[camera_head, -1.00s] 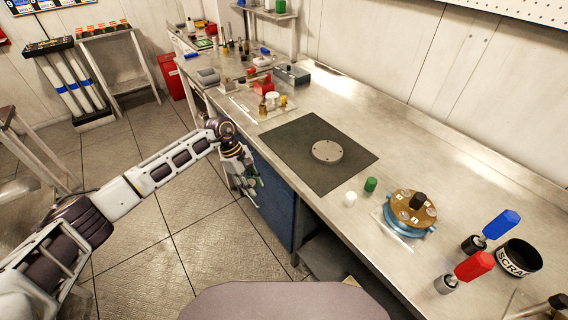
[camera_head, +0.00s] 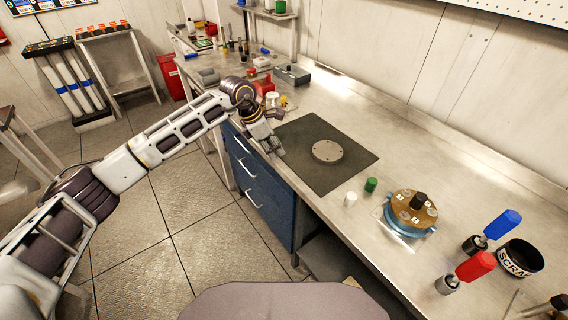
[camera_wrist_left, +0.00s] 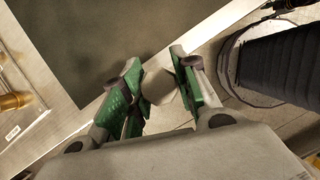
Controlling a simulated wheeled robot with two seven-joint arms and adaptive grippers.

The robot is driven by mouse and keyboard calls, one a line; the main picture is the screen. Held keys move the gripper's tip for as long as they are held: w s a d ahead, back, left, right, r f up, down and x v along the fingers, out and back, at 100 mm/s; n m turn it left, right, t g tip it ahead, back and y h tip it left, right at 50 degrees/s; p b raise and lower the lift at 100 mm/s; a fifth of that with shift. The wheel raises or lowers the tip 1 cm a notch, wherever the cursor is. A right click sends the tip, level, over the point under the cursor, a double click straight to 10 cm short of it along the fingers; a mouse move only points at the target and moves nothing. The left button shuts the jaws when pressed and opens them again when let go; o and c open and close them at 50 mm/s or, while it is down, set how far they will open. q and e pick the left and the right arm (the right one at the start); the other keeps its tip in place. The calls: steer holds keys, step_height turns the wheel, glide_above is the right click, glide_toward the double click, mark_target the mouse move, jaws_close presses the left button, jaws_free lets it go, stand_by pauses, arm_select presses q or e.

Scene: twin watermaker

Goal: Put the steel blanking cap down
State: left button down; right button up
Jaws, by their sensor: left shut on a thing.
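My left gripper (camera_head: 277,134) is over the left edge of the dark mat (camera_head: 353,169) at the bench's front edge. In the left wrist view, its green-padded fingers (camera_wrist_left: 160,88) are shut on a small pale grey piece, the steel blanking cap (camera_wrist_left: 158,84). The mat's corner also shows in the left wrist view (camera_wrist_left: 105,35). A round grey disc (camera_head: 327,151) with small holes lies on the mat. My right gripper is not in view.
A white cap (camera_head: 350,199) and a green cap (camera_head: 371,184) stand right of the mat. Farther right are a brass-topped blue fitting (camera_head: 412,209), red and blue-handled tools and a black scrap bin (camera_head: 519,259). Small parts stand left of the mat. The mat is clear around the disc.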

arm_select(q)
steer(key=w+d+r+n+t, duration=0.1)
steer(key=d+r+n, duration=0.2)
steer(key=r, duration=0.3)
steer(key=shift+d+n+y, duration=0.2)
steer(key=shift+n+y, duration=0.1)
steer(key=shift+n, duration=0.1)
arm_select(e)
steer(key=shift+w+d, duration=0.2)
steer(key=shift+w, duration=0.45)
arm_select(q)
steer(key=shift+w, duration=0.1)
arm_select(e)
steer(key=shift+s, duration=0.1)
arm_select(q)
step_height(320, 180, down, 6)
steer(key=shift+f, duration=0.15)
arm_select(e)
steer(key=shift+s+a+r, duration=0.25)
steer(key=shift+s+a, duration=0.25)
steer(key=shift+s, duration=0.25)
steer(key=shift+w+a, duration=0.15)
